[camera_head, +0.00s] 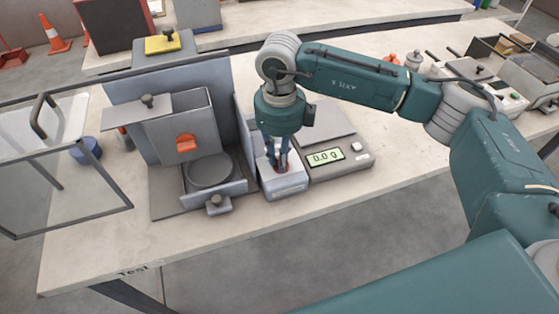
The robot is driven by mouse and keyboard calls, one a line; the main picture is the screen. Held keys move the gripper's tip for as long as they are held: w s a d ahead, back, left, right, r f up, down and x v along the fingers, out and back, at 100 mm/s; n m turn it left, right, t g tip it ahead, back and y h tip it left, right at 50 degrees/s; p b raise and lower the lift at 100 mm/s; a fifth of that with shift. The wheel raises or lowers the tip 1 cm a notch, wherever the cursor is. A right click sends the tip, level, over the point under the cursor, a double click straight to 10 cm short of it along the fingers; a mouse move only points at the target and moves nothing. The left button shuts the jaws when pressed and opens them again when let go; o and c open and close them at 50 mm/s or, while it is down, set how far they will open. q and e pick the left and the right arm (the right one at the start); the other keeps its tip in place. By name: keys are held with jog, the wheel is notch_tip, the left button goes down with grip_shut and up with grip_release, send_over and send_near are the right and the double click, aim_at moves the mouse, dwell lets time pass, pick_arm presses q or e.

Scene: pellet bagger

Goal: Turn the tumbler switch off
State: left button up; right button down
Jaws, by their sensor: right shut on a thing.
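My right gripper (279,162) reaches straight down onto the small light grey switch box (286,187) on the table. Its fingers are closed together on the tumbler switch (284,169), of which only a small red bit shows between and beside the fingertips. Which way the switch is tipped is hidden by the fingers. My left gripper is not in view.
A grey scale (358,163) reading 0.0 g stands right of the box. The bagger (168,206), with a round plate and an orange spout, stands to the left. A framed clear door (92,223) hangs open at the left. The front of the table (320,203) is clear.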

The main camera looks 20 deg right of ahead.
jog(key=shift+r, duration=0.1)
dwell(0.4)
jog(key=c, duration=1.7)
grip_release()
jog(key=shift+o, duration=0.2)
notch_tip(320, 180, up, 12)
